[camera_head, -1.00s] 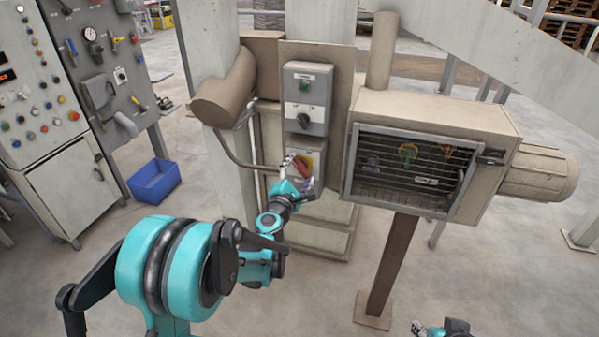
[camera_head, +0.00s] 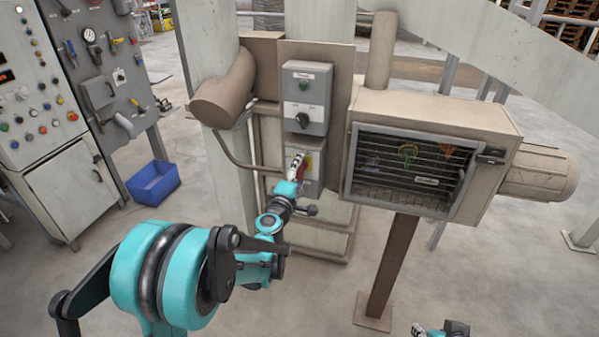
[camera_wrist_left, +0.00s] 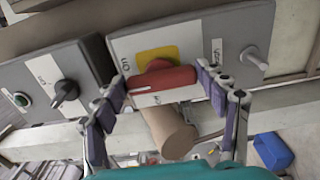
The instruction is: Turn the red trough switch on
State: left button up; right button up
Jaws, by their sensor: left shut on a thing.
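The red trough switch (camera_head: 302,167) is a bar-shaped handle on a yellow plate, on the lower grey box beside the pellet machine. My left gripper (camera_head: 296,165) is at it and partly covers it. In the left wrist view my left gripper (camera_wrist_left: 164,85) has a finger at each end of the red handle (camera_wrist_left: 165,79) and is shut on it. The handle lies nearly level there, with a white mark near its left end. An "On" label shows at left and an "Off" label at upper right. My right gripper (camera_head: 438,328) is small at the bottom edge; its jaws are unclear.
A grey box (camera_head: 306,97) with a green button and a black knob (camera_head: 302,119) sits just above the switch. A cabinet with a mesh window (camera_head: 410,171) stands to the right. A brown pipe (camera_head: 224,98) is at left. A blue bin (camera_head: 154,181) stands on the floor.

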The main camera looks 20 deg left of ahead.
dwell(0.4)
pick_arm(q)
jog(key=o, duration=1.2)
jog(key=shift+c, duration=0.2)
jog(key=s, duration=1.2)
jog(key=shift+a, duration=0.2)
